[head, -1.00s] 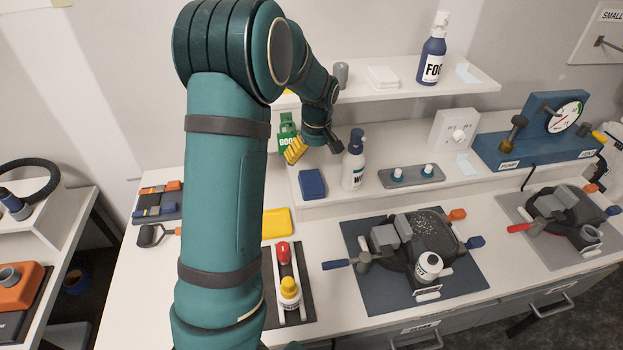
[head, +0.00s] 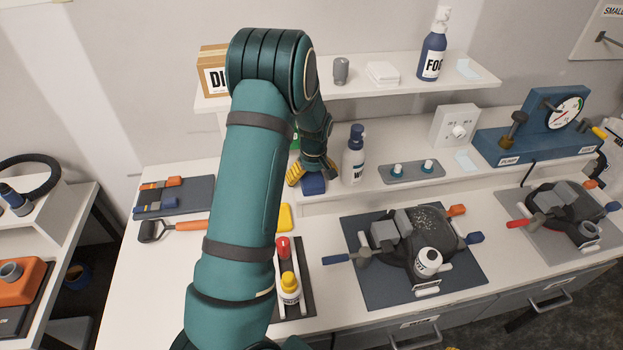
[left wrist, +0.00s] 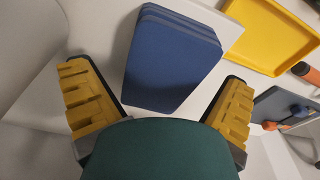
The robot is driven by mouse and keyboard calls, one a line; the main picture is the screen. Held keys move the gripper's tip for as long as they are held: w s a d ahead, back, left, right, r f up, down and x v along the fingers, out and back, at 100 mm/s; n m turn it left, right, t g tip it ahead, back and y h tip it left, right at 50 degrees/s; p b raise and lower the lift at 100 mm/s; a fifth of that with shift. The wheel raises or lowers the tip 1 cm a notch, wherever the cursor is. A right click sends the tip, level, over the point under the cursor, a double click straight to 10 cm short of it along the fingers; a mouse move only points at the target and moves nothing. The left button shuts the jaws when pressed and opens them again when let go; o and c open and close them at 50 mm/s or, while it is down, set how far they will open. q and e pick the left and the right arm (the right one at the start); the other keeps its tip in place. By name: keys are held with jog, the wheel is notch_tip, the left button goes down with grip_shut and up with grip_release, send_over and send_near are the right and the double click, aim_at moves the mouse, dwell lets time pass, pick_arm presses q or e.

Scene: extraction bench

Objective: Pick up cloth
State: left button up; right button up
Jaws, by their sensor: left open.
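The blue folded cloth (head: 313,186) lies on the lower shelf, left of the white spray bottle (head: 354,155). In the left wrist view the cloth (left wrist: 172,58) is a stack of flat layers just beyond the fingertips, between the two finger lines. My left gripper (head: 312,171) is open, with its yellow fingers close to the cloth. The left wrist view shows the gripper (left wrist: 160,100) with its fingers wide apart and nothing held between them.
A yellow tray (left wrist: 283,67) is beside the shelf, partly behind my arm in the head view. A control plate (head: 411,173) sits to the right on the lower shelf. The upper shelf (head: 300,92) overhangs behind, with a blue bottle (head: 433,48) on it.

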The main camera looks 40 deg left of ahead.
pick_arm(q)
jog(key=shift+f, duration=0.25)
dwell(0.5)
jog(key=c, duration=1.1)
